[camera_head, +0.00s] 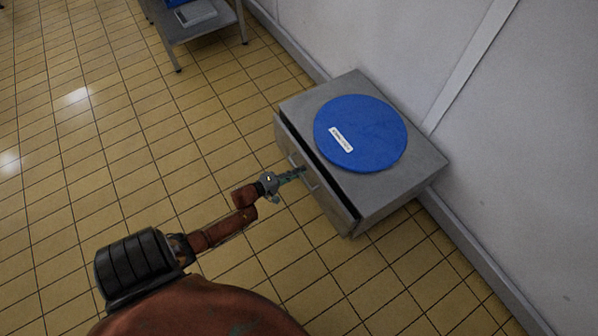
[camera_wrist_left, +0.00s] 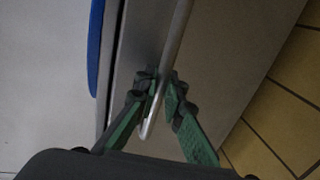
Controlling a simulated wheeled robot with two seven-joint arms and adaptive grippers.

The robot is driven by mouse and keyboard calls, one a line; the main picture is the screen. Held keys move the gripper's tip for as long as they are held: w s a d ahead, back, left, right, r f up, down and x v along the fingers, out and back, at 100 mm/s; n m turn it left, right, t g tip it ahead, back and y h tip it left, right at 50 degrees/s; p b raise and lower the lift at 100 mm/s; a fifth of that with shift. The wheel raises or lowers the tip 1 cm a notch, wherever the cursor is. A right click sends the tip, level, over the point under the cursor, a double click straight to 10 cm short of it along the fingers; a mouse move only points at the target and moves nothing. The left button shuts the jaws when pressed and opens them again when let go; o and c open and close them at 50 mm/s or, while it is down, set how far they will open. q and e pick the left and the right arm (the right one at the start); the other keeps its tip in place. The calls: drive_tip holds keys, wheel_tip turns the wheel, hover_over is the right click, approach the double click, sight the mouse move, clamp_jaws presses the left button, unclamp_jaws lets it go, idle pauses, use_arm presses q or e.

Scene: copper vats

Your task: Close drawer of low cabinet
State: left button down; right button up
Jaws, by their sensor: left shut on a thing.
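The low grey cabinet (camera_head: 400,182) stands against the wall in the head view. Its drawer (camera_head: 325,199) is slightly open, with a dark gap along its top edge. The drawer front (camera_wrist_left: 222,62) also fills much of the left wrist view. A metal bar handle (camera_wrist_left: 176,40) runs across that front. My left gripper (camera_head: 300,172) is at the handle, its green fingers on both sides of the bar. In the left wrist view the left gripper (camera_wrist_left: 163,92) is shut on the handle near its end. My right gripper is in neither view.
A round blue lid-like disc (camera_head: 365,128) with a white label lies on the cabinet top. A grey shelf table (camera_head: 205,24) stands at the upper left. The tiled floor (camera_head: 90,150) left of the cabinet is clear. The wall (camera_head: 520,160) is close behind the cabinet.

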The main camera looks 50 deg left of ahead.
sight(307, 168)
use_arm(q)
drive_tip(key=x, duration=0.4)
drive_tip(key=shift+r, duration=0.35)
drive_tip(key=shift+w, duration=0.2)
drive_tip(key=c, duration=2)
unclamp_jaws()
drive_tip(key=shift+s, duration=0.25)
drive_tip(key=v, duration=1.1)
drive_tip(key=shift+s+r, duration=0.15)
drive_tip(key=shift+s, duration=0.15)
